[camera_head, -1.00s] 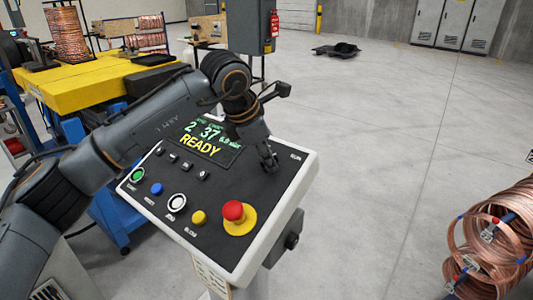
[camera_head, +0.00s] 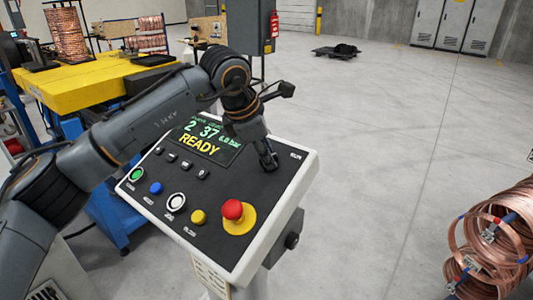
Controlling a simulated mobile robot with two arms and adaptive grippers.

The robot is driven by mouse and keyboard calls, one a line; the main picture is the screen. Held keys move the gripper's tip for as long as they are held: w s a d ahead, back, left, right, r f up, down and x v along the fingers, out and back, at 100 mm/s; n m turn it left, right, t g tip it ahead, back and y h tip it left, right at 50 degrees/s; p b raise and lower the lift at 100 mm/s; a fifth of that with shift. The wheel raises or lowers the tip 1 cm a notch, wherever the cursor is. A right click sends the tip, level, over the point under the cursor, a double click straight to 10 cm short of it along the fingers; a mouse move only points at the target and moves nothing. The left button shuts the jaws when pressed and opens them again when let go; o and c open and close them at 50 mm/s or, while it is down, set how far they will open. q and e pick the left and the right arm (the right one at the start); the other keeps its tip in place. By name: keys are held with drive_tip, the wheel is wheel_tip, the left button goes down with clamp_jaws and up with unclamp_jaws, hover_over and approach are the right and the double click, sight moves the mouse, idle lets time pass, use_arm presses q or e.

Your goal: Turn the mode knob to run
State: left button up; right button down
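The control panel (camera_head: 225,232) is a dark sloped face with a white rim. Its screen (camera_head: 206,140) reads READY with figures above. My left gripper (camera_head: 269,161) points down at the panel's upper right part, beside a small white label (camera_head: 296,155) too blurred to read surely. I see no mode knob clearly; the gripper covers that spot, so whether its fingers hold a knob is hidden. The fingertips look close together. My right gripper is not in view.
The panel's lower part carries a red stop button (camera_head: 232,210) on yellow, and yellow (camera_head: 198,217), white (camera_head: 176,202), blue (camera_head: 156,188) and green (camera_head: 137,174) buttons. Copper coils (camera_head: 492,243) stand at the right. Open floor (camera_head: 400,130) lies beyond the panel.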

use_arm(q)
drive_tip(key=shift+r, duration=0.1)
drive_tip(key=v, duration=1.2)
